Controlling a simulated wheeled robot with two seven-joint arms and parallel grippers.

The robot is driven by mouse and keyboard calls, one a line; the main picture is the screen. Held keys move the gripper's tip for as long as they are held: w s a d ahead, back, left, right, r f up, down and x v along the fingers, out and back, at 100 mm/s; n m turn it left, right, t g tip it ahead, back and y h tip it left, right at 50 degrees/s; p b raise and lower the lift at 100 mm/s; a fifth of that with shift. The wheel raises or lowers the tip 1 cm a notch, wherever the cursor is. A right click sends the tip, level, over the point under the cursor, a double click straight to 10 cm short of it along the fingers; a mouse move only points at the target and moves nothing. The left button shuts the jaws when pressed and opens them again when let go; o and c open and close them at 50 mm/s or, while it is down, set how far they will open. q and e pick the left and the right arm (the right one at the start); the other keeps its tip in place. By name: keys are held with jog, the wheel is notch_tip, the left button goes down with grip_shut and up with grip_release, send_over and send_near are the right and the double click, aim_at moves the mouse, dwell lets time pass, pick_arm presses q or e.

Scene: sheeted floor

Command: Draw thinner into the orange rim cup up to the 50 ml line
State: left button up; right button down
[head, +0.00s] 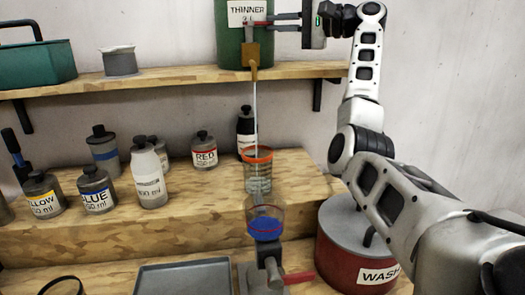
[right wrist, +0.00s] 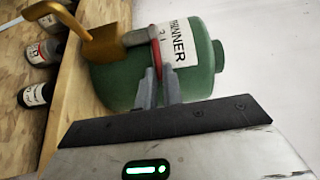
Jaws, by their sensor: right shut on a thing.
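The green thinner container (head: 232,45) stands on the upper shelf with a brass spout (head: 253,68) at its front. A thin pale stream (head: 255,110) falls from the spout into the clear orange rim cup (head: 258,172) on the wooden step below. The cup has dark graduation lines; its liquid level is too unclear to read. My right gripper (head: 272,22) is at the container's tap. In the right wrist view its fingers (right wrist: 158,88) are shut on the red tap lever (right wrist: 157,62). My left gripper is not in view.
Several paint bottles line the step at left. A red wash drum (head: 345,262) is at right. A grey tray (head: 185,278) lies in front.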

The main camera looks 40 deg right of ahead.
jog(key=shift+w+a+r+t, duration=0.15)
jog(key=shift+w+r+t, duration=0.25)
jog(key=shift+w+r, duration=0.1)
jog(key=shift+s+a+f+m+t+h+b, duration=0.1)
jog(key=shift+s+m+t+h+b, duration=0.1)
jog(key=shift+m+h+b, duration=0.3)
jog(key=shift+s+a+f+m+t+h+b, duration=0.1)
jog(key=shift+m+t+h+b, duration=0.15)
jog(key=shift+h+b, duration=0.45)
jog(key=shift+r, duration=0.15)
jog(key=shift+s+a+f+m+t+h+b, duration=0.1)
jog(key=shift+m+t+h+b, duration=0.1)
jog(key=shift+m+h+b, duration=0.3)
jog(key=shift+a+f+m+t+h+b, duration=0.1)
jog(key=shift+m+t+h+b, duration=0.05)
jog(key=shift+m+h+b, duration=0.3)
